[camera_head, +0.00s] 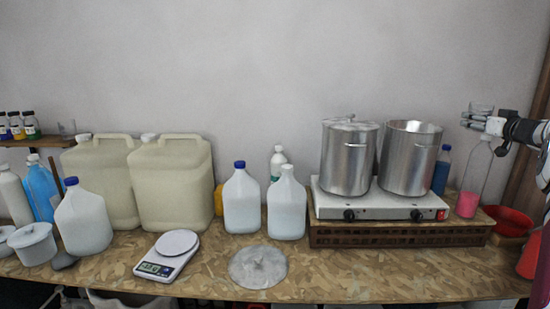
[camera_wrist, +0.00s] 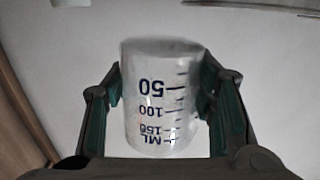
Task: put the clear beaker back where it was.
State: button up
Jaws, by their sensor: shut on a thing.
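The clear beaker (camera_wrist: 160,100) fills the middle of the wrist view, with dark "50", "100" and "ML" marks that read upside down there. My gripper (camera_wrist: 162,88) is shut on it, one finger against each side. In the head view, my gripper (camera_head: 487,122) is at the far right, raised above the bench. The beaker (camera_head: 480,108) shows there as a small clear shape at the gripper's end, partly hidden by the fingers.
A clear bottle with pink contents (camera_head: 468,203) stands just below my gripper. Two steel pots (camera_head: 348,160) sit on a hot plate (camera_head: 375,205) to its left. A red bowl (camera_head: 512,220) is at right.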

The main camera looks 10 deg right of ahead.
jog(key=shift+s+a, duration=0.1)
jog(key=shift+s, duration=0.25)
jog(key=shift+w, duration=0.15)
jog(key=shift+w+a+f, duration=0.1)
jog(key=shift+a+f, duration=0.15)
jog(key=shift+a, duration=0.1)
jog(key=shift+s+a+f, duration=0.2)
jog(key=shift+a+f, duration=0.05)
jog(key=shift+a, duration=0.35)
jog(key=s+a+f+n+y, duration=0.1)
jog(key=a+f, duration=0.9)
jog(key=a, duration=0.9)
jog(key=s+a+f+n+y, duration=0.1)
jog(key=a+f, duration=1)
jog(key=a, duration=0.8)
jog(key=s+a+f+y, duration=0.1)
jog(key=a+f, duration=0.9)
jog(key=a, duration=1)
jog(key=shift+s+f+n+t+y, duration=0.15)
jog(key=shift+f+n+t+y, duration=0.2)
jog(key=shift+y, duration=0.25)
jog(key=shift+r, duration=0.2)
